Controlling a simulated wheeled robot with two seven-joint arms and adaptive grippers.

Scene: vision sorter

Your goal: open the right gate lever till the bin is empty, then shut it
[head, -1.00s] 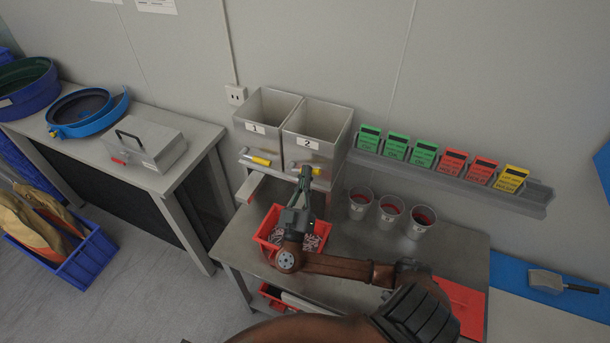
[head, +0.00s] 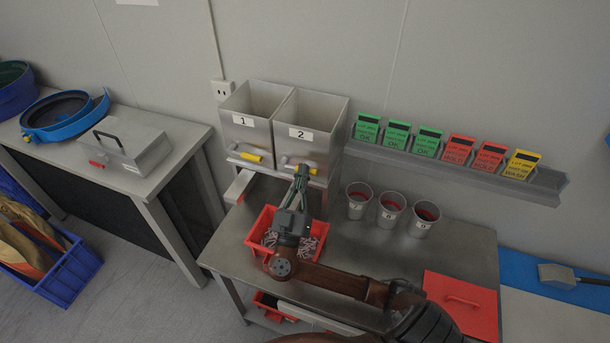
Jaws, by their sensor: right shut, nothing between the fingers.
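Two open-topped grey bins stand side by side, bin 1 (head: 252,104) and bin 2 (head: 310,113). From above, I see only their bare inner walls; their floors are hidden. The left gate lever (head: 246,156) has a yellow grip below bin 1. The right gate lever (head: 291,163) is below bin 2, its yellow grip partly behind my right gripper. My right gripper (head: 301,172) is shut and empty, at or just in front of that grip; I cannot tell if it touches. A red tray (head: 262,224) holding small pale pieces sits below, partly covered by my arm. My left gripper is out of view.
Several grey cups (head: 391,205) stand right of the tray on the metal table (head: 455,248). A red lidded box (head: 462,290) is at the table's front right. A wall rack (head: 470,172) holds coloured cards. A metal case (head: 125,150) sits on the left bench.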

